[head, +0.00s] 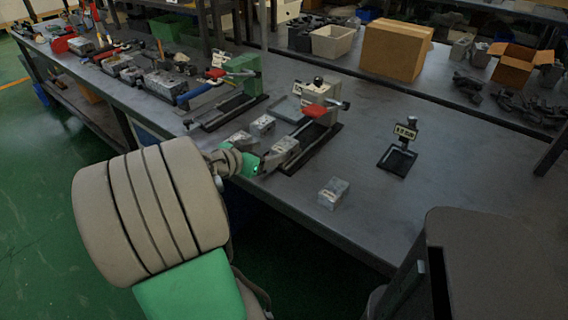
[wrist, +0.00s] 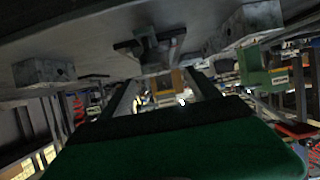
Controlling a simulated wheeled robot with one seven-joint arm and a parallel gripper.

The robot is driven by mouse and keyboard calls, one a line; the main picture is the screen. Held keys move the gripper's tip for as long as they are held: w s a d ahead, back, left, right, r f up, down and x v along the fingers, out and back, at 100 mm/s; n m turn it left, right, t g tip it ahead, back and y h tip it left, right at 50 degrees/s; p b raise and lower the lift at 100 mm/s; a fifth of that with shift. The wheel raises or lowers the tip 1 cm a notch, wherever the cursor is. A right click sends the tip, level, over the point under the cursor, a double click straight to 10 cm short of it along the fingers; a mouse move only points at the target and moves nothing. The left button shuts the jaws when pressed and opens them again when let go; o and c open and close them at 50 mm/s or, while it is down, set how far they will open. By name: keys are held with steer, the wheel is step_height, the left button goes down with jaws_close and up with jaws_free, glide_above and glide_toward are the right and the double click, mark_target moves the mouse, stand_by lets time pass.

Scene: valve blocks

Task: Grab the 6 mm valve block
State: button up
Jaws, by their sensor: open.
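Several grey metal valve blocks lie on the dark table (head: 440,205). One block (head: 333,192) lies alone near the front edge. Another block (head: 285,146) sits at the red-handled fixture, with two blocks (head: 262,125) (head: 240,138) behind it to the left. I cannot read which is the 6 mm one. My gripper (head: 262,167) is at the table's front edge, close beside the block at the fixture. In the wrist view my gripper (wrist: 165,83) is open, with its fingers apart and nothing visible between them. That view also shows one block at left (wrist: 45,72) and one at right (wrist: 245,25).
A clamp fixture with a red handle (head: 314,111) and a green fixture (head: 243,72) stand behind my gripper. A small black stand with a label (head: 405,133) is to the right. A cardboard box (head: 394,50) is at the back. The table's right front is clear.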

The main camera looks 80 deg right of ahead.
mark_target(285, 144)
steer(key=x, duration=0.5)
steer(key=r+x, duration=0.1)
steer(key=x, duration=0.2)
steer(key=shift+s+d, duration=0.25)
steer(key=shift+s, duration=0.15)
steer(key=shift+a, duration=0.1)
jaws_close()
steer(key=shift+r, duration=0.1)
